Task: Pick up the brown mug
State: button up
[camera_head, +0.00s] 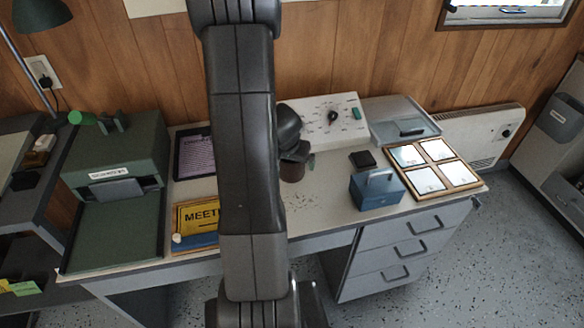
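The brown mug (292,173) stands on the desk, just right of my arm, near the middle of the view. Its upper part is hidden behind my gripper (296,157), which is right over it or at its rim. The gripper's fingers are dark and small here, and I cannot tell whether they are open or shut, or whether they touch the mug. My arm crosses the middle of the view and hides part of the desk.
On the desk (325,222) are a white control panel (310,112), a dark wallet-like item (362,160), a blue box (377,190), a framed four-panel board (464,176), a clear tray (385,112) and a yellow sign (192,218). A green machine (105,165) stands left.

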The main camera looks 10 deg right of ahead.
jog(key=shift+w+f, duration=0.1)
jog(key=shift+f, duration=0.15)
jog(key=shift+r, duration=0.1)
jog(key=c, duration=1.3)
